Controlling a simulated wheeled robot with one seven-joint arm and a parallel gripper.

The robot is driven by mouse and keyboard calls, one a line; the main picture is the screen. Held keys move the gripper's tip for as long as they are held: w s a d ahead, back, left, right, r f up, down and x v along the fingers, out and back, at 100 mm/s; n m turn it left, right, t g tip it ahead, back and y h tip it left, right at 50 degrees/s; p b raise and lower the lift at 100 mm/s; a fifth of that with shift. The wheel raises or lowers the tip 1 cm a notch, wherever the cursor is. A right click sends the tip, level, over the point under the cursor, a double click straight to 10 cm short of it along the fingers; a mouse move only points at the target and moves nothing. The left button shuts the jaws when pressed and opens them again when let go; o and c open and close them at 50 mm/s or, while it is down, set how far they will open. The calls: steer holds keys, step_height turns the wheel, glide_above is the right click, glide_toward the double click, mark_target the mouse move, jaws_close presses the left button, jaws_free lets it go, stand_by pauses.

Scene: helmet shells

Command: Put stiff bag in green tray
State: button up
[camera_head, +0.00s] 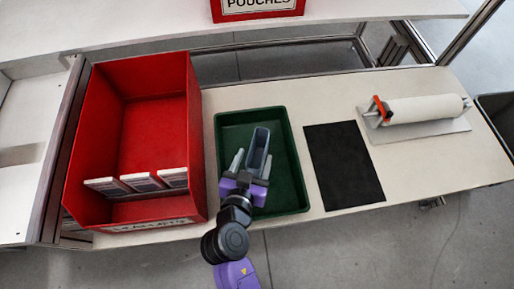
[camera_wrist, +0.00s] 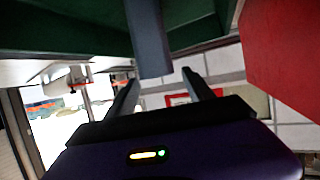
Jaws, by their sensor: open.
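A narrow grey-blue stiff bag (camera_head: 260,146) with an open-looking top is within the outline of the green tray (camera_head: 290,185) in the head view. It also shows in the wrist view (camera_wrist: 150,38), with its near end close to my fingertips. My gripper (camera_head: 252,161) is over the tray with its fingers spread, one on the left of the bag and one by its right side. In the wrist view my gripper (camera_wrist: 160,82) is open, with a gap between its fingers. I cannot tell whether the bag touches the tray floor or a finger.
A tall red bin (camera_head: 150,125) with several white-and-grey packs (camera_head: 140,181) stands left of the tray. A black mat (camera_head: 344,165) lies to the right. Beyond it is a white roll (camera_head: 425,109) on a holder. A red POUCHES box (camera_head: 257,9) sits on the back shelf.

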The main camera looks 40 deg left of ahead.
steer(key=v, duration=0.7)
steer(key=shift+d, duration=0.1)
steer(key=s+d+f+m, duration=0.1)
steer(key=s+d, duration=0.1)
steer(key=d, duration=0.7)
steer(key=s+d+f+m, duration=0.1)
steer(key=s+d+f, duration=0.1)
steer(key=d, duration=0.7)
steer(key=s+d+r+m+t+h, duration=0.1)
steer(key=s+d+r+h, duration=0.2)
steer(key=d+r, duration=0.4)
steer(key=s+d+r+m+t+h, duration=0.2)
steer(key=s+d+r, duration=0.4)
steer(key=d, duration=0.7)
steer(key=shift+d+r+h, duration=0.15)
steer(key=shift+r+h, duration=0.35)
steer(key=shift+r, duration=0.35)
steer(key=shift+s, duration=0.1)
